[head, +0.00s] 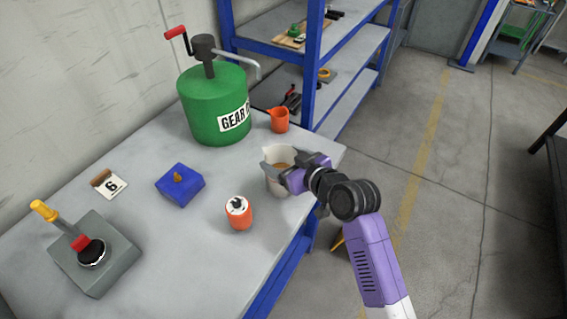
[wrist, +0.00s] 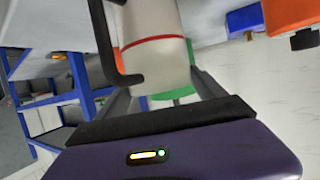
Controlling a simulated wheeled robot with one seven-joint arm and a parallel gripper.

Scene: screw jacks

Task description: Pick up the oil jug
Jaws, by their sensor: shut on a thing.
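The oil jug (head: 281,184) is a whitish open jug with brownish contents, near the right edge of the workbench in the head view. In the wrist view the jug (wrist: 158,62) fills the space between the fingers, showing a red line around its body and a dark handle at its left. My gripper (head: 284,171) reaches in from the right and is shut on the jug. The jug looks about upright in the head view. I cannot tell whether its base touches the bench.
On the workbench (head: 150,240) stand a green gear oil drum (head: 205,108) with a pump, an orange jug (head: 279,120), an orange canister (head: 239,215), a blue block (head: 180,184), a number card (head: 108,184) and a grey jack block (head: 105,265). Blue shelving (head: 313,60) stands behind.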

